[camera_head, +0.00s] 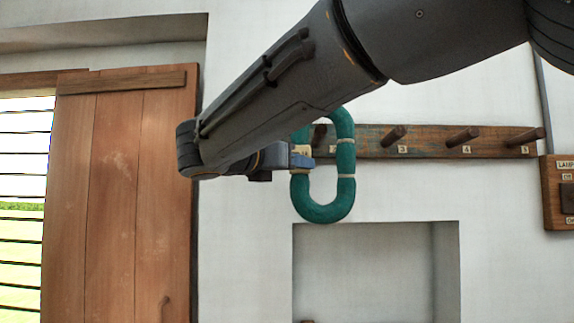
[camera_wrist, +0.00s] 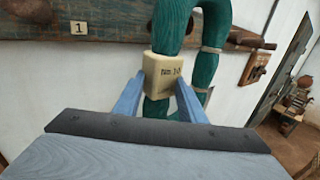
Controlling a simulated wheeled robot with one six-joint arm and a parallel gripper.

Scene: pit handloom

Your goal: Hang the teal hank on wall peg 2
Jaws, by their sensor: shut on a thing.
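The teal hank (camera_head: 345,160) is an upright loop with pale ties, held in front of the peg rail. It also shows in the wrist view (camera_wrist: 206,70). My gripper (camera_head: 302,161) is shut on the hank's cream tag block (camera_wrist: 162,72), with one blue finger on each side. A wooden peg (camera_head: 320,130) shows within the upper part of the loop's opening. The hank's upper end is out of the wrist view.
The wooden rail (camera_head: 430,143) also bears peg 4 (camera_head: 463,136) and another peg (camera_head: 525,136) at its right end. The label 1 (camera_wrist: 78,28) shows left of the hank. A wall niche (camera_head: 375,270) lies below; a wooden shutter (camera_head: 120,190) stands left.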

